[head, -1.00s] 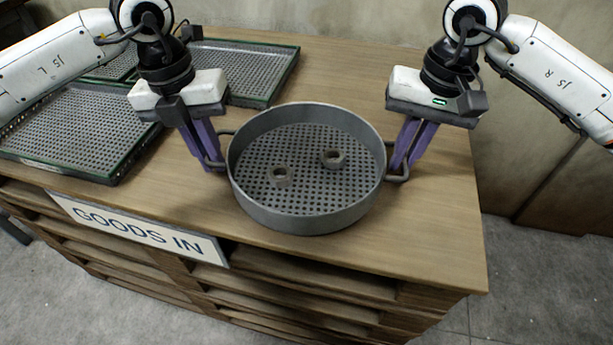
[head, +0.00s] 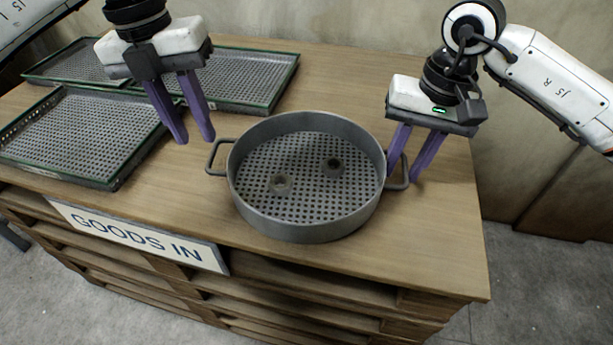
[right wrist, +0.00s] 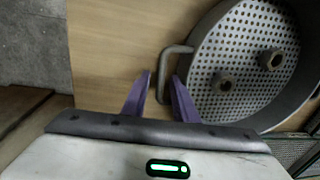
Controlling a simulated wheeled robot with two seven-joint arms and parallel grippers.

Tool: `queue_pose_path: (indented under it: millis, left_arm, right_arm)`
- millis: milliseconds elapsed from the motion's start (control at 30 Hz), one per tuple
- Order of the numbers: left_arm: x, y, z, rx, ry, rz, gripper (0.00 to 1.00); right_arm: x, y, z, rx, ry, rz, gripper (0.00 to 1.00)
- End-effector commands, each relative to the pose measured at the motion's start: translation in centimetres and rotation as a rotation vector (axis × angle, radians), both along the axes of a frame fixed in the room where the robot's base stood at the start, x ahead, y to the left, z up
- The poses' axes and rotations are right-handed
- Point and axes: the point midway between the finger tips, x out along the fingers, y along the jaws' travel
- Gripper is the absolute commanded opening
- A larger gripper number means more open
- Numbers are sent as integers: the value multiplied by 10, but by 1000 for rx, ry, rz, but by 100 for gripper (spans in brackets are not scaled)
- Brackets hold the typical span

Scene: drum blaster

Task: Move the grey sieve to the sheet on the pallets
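The grey sieve (head: 305,222), a round pan with a perforated floor and two side handles, sits on the wooden sheet (head: 440,245) on top of the stacked pallets (head: 300,285). Two grey nuts lie in it, the left nut (head: 280,185) and the right nut (head: 333,166). My left gripper (head: 195,140) is open and empty, up and left of the sieve's left handle (head: 213,158). My right gripper (head: 405,175) is open, its purple fingers on either side of the right handle (head: 400,180). The right wrist view shows that handle (right wrist: 165,70) between the spread fingertips (right wrist: 163,77).
Green-rimmed perforated trays lie on the sheet at left, a near tray (head: 125,165) and a back tray (head: 285,85). A "GOODS IN" sign (head: 135,235) is on the front edge. The sheet is clear right of the sieve. A wall stands behind.

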Motion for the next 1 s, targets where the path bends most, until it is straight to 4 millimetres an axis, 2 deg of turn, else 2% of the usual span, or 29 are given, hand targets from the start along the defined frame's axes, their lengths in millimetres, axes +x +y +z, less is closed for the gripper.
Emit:
queue_pose_path:
  millis: [33,133,367,467,800,1000]
  left_arm:
    - [0,1,10,-2,-3,0,26]
    - [1,3,24,-1,-2,1,26]
    - [0,4,36,-1,1,0,26]
    - [0,4,36,0,1,0,26]
    - [0,4,35,0,1,0,26]
    - [0,4,35,0,1,1,26]
  right_arm:
    - [0,0,0,0,0,0,26]
    - [0,0,0,0,0,0,26]
    - [0,-1,7,1,-2,0,26]
    - [0,-2,22,0,-4,0,26]
    - [-1,-10,92,1,-4,0,26]
    - [-2,-13,115,1,-1,0,26]
